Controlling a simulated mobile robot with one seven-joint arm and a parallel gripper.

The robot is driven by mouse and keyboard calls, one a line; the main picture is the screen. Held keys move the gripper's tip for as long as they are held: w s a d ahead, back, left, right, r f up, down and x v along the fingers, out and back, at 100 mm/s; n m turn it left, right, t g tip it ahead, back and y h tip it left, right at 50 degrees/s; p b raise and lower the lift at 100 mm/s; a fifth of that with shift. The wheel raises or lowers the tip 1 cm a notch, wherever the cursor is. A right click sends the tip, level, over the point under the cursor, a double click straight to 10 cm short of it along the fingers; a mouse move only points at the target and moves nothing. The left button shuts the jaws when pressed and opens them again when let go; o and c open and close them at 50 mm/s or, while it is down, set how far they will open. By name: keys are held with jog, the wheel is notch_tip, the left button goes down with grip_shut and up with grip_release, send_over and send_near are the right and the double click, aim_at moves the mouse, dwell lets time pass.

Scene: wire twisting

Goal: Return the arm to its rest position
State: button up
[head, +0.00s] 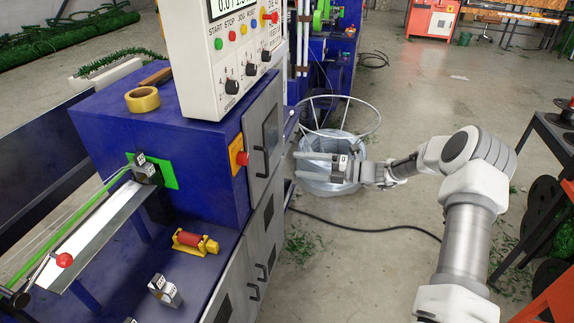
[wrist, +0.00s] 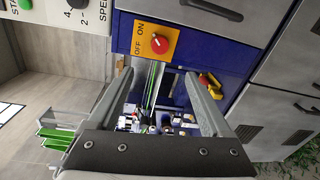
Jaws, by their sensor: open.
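My arm (head: 466,225) reaches in from the right side of the head view, bent at a white and grey joint. My gripper (head: 299,166) points left, in the air in front of the blue machine (head: 200,145). Its two fingers are apart with nothing between them. They also show spread in the wrist view (wrist: 158,76). In that view the red switch on its yellow OFF/ON plate (wrist: 157,42) lies just beyond the fingertips; nothing visibly touches it. The same switch plate (head: 238,157) is on the machine's side in the head view.
A control panel (head: 231,50) stands on the machine beside a yellow tape roll (head: 142,99). A lined bin with a wire ring (head: 322,186) is behind my gripper. A dark bench (head: 553,140) is at the right. A black cable (head: 365,229) crosses the otherwise fairly open floor.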

jog(key=shift+s+d, duration=0.2)
jog(key=shift+d, duration=0.25)
jog(key=s+a+r+n+g+h, duration=0.35)
jog(key=s+r+n, duration=0.25)
jog(key=s+n, duration=0.35)
jog(key=s+a+r+n+g+h, duration=0.2)
jog(key=s+r+n+h, duration=0.35)
jog(key=s+n, duration=0.35)
jog(key=s+d+r+n+t+h, duration=0.2)
jog(key=s+d+r+n+h, duration=0.1)
jog(key=s+n, duration=0.6)
jog(key=s+d+r+n+t+h, duration=0.3)
jog(key=s+d+r+n+h, duration=0.1)
jog(key=s+n, duration=0.6)
jog(key=shift+s+d+r+n, duration=0.3)
jog(key=shift+d+r+n, duration=0.15)
jog(key=shift+d, duration=0.25)
